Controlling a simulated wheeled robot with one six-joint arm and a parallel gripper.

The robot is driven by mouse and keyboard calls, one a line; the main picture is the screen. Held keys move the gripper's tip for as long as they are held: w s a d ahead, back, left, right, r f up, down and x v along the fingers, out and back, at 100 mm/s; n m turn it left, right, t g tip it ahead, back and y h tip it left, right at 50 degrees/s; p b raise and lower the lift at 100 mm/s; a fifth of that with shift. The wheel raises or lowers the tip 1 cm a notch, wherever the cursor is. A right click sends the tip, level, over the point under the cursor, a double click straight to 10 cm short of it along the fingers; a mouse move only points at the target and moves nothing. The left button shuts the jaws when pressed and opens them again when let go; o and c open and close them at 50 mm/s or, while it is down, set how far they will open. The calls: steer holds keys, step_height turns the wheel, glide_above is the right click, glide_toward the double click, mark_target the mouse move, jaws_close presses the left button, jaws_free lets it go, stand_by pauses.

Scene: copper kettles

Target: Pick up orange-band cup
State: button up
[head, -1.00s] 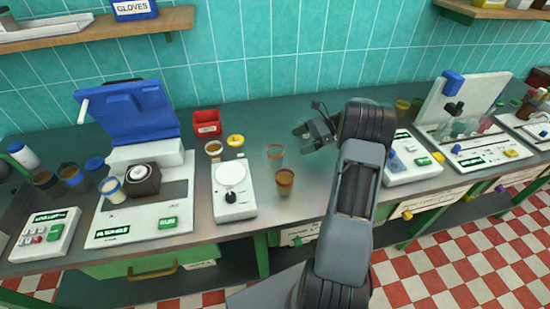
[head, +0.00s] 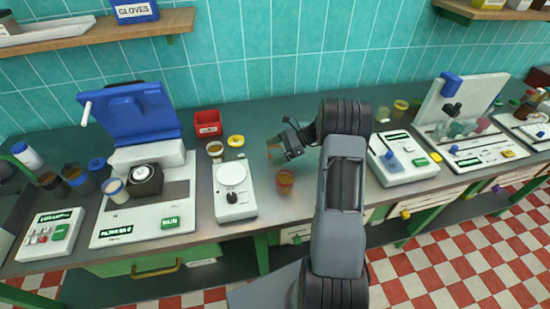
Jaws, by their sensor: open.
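A clear cup with a thin orange band (head: 273,152) stands upright on the dark green bench, right of the white scale. My gripper (head: 287,146) is open, close beside this cup on its right side. One finger overlaps the cup's right edge in the picture; I cannot tell whether they touch. A second cup, orange-brown (head: 285,181), stands nearer the bench's front edge, below the gripper in the picture. It also looks orange near its rim, and its contents are hard to make out.
The white scale (head: 233,197) stands left of both cups. Behind it are a small cup (head: 214,150), a yellow ring-shaped item (head: 236,141) and a red bin (head: 207,123). A white device (head: 403,160) stands to the right. The bench behind the banded cup is clear.

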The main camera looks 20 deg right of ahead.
steer(key=c, duration=1)
